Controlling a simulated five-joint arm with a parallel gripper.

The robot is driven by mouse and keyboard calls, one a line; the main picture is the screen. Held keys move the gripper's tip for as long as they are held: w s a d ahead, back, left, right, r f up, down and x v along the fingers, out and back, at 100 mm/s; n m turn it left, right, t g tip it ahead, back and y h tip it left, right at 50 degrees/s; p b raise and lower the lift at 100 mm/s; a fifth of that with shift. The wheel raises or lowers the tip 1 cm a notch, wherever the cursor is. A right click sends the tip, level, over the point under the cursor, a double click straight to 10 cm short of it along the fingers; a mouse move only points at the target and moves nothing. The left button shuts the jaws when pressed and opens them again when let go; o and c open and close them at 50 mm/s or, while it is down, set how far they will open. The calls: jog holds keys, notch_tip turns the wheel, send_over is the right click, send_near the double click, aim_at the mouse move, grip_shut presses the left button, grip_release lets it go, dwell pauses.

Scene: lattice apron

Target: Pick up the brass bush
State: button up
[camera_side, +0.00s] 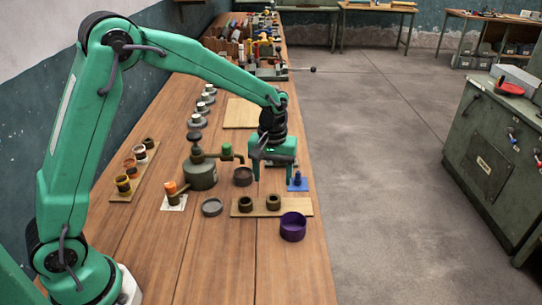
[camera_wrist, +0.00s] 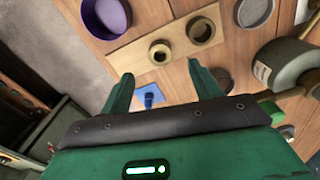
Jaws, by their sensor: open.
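Two short brass-brown rings stand on a wooden strip (camera_side: 298,209) near the bench's right edge. They are the left ring (camera_side: 245,208) and the right ring (camera_side: 273,206); I cannot tell which is called the brass bush. The wrist view shows the same left ring (camera_wrist: 207,38) and right ring (camera_wrist: 163,64) on the strip (camera_wrist: 130,57), beyond my fingertips. My gripper (camera_side: 276,176) is open and empty, pointing down above the bench behind the strip. In the wrist view its fingers (camera_wrist: 161,72) are spread wide, with nothing between them at their height.
A purple bowl (camera_side: 293,232) stands in front of the strip. A blue piece (camera_side: 297,181) lies beside my gripper. A brown dish (camera_side: 243,178), a grey dish (camera_side: 212,208) and a green-grey pot (camera_side: 201,176) stand to the left. Bare bench lies at the front.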

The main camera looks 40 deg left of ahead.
aim_at(273, 195)
jog(key=shift+w+f, duration=0.15)
jog(key=shift+f, duration=1.85)
jog(key=shift+w+f, duration=0.1)
jog(key=shift+f, duration=1.85)
jog(key=c, duration=1.2)
